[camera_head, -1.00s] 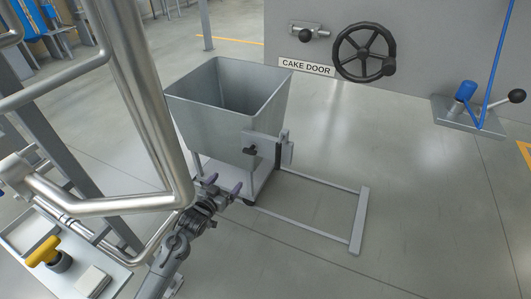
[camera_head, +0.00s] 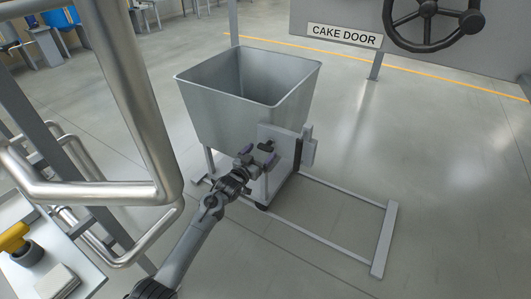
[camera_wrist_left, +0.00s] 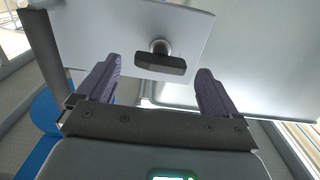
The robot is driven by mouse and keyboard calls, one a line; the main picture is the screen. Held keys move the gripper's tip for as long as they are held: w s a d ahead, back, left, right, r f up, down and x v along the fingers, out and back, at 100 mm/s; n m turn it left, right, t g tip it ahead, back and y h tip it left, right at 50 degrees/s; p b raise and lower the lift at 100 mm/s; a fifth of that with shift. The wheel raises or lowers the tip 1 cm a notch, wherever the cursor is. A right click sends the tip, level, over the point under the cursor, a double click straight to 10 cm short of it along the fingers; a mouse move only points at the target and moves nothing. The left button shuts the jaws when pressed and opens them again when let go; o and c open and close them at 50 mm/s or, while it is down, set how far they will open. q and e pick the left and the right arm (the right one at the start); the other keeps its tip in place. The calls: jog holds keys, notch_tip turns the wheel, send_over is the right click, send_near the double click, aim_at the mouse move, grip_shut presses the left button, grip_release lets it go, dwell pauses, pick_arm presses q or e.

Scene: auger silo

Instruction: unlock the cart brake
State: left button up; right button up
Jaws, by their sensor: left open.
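The grey metal cart (camera_head: 222,112) stands on the floor, an open bin on a wheeled base. On its near side is a pale plate (camera_head: 288,138) with a small black brake handle (camera_head: 267,146). In the left wrist view the handle (camera_wrist_left: 160,63) is a short black bar on a round metal stem, lying crosswise on the plate (camera_wrist_left: 95,50). My left gripper (camera_head: 259,155) is open right in front of the handle. In the wrist view the handle lies between and beyond the two purple fingers, apart from both. My right gripper is not in view.
A low floor frame (camera_head: 385,238) extends right from the cart. Thick metal pipe railing (camera_head: 90,192) crosses the left side, close to my left arm. A black handwheel (camera_head: 430,14) is at upper right. The floor on the right is clear.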

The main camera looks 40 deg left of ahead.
aim_at(265, 146)
pick_arm(q)
jog(key=shift+w+a+b, duration=0.15)
jog(key=shift+w+b, duration=0.35)
jog(key=shift+w, duration=0.5)
jog(key=shift+w+a+b, duration=0.1)
jog(key=shift+w+b, duration=0.35)
jog(key=shift+w, duration=0.55)
